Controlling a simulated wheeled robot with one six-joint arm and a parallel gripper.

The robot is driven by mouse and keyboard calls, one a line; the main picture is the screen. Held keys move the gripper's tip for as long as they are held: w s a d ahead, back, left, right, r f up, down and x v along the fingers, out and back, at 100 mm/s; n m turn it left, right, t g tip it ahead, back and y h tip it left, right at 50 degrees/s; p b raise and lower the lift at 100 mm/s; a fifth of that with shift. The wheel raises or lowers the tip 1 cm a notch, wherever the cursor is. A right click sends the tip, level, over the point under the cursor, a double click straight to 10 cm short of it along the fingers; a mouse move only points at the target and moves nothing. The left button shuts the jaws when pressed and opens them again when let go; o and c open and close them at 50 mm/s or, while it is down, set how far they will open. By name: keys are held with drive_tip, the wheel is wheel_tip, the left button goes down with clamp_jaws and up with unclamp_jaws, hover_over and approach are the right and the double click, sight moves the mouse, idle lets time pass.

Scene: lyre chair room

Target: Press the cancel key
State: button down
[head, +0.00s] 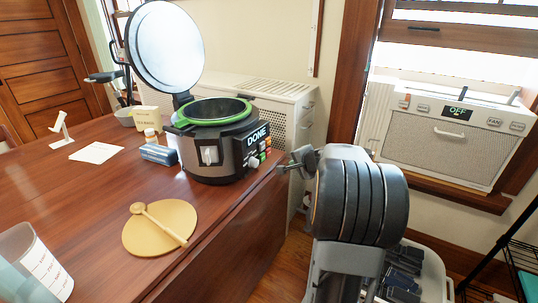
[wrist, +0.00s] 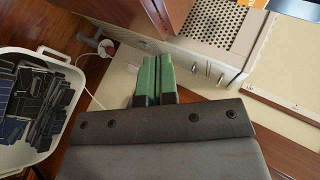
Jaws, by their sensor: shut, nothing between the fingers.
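The cooker (head: 215,150), dark and steel with a green rim and its round lid raised, stands near the right edge of the wooden table. Its front display (head: 257,135) reads DONE. Small coloured keys (head: 262,157) sit below the display, including a reddish one at the lower left; their labels are too small to read. My gripper (head: 284,168) is just right of the keys, apart from them, by the table edge. In the wrist view its green fingers (wrist: 155,80) are shut and empty. I cannot make out the keys in the wrist view.
A wooden spoon on a round yellow board (head: 150,239), a blue box (head: 158,154) and a white card (head: 96,152) lie on the table (head: 100,205). A perforated white cabinet (head: 290,110) stands behind. A window unit (head: 440,140) reading OFF is at right.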

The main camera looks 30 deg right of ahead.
sight(268, 152)
drive_tip(key=shift+d+f+m+h, duration=0.1)
drive_tip(key=shift+d+m+h, duration=0.3)
drive_tip(key=shift+d, duration=0.85)
drive_tip(key=w+a+p, duration=0.2)
drive_tip(key=w+a, duration=0.2)
drive_tip(key=w, duration=0.3)
drive_tip(key=shift+w, duration=0.35)
drive_tip(key=shift+w+a, duration=0.15)
drive_tip(key=shift+a, duration=0.05)
idle(1.3)
drive_tip(key=shift+w+a, duration=0.15)
drive_tip(key=shift+w, duration=0.1)
